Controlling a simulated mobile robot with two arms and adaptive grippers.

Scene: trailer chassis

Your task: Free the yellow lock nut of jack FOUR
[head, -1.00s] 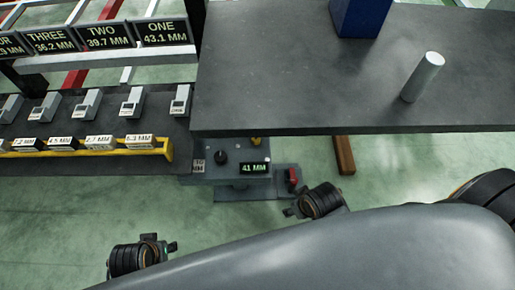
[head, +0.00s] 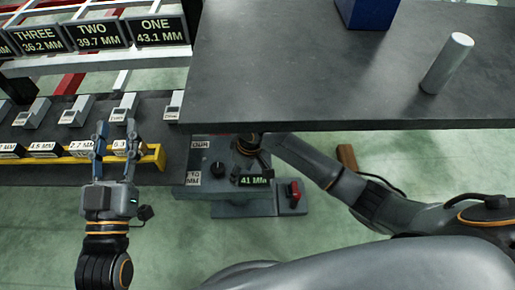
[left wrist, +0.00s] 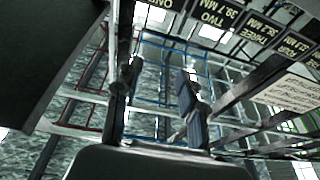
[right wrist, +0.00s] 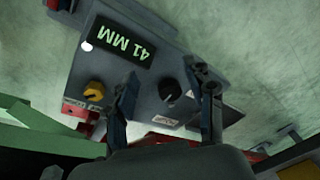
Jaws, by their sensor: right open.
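Jack FOUR's grey panel (head: 206,160) is below the bench edge, with a black knob (head: 218,172) and a "41 MM" display (head: 255,180). In the head view my right gripper (head: 246,150) is over the panel's upper right and hides the yellow lock nut. In the right wrist view, the yellow lock nut (right wrist: 95,91) sits left of the left finger, outside the jaws. The black knob (right wrist: 169,90) shows between the open fingers of my right gripper (right wrist: 166,78); contact cannot be told. My left gripper (head: 115,137) is open and empty, by the yellow rail.
A yellow rail (head: 85,156) with several tagged blocks runs along the dark shelf at left. Number displays (head: 155,30) stand behind it. A red switch (head: 295,193) is right of the panel. The dark bench top (head: 330,80) overhangs the panel and bears a light cylinder (head: 447,63).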

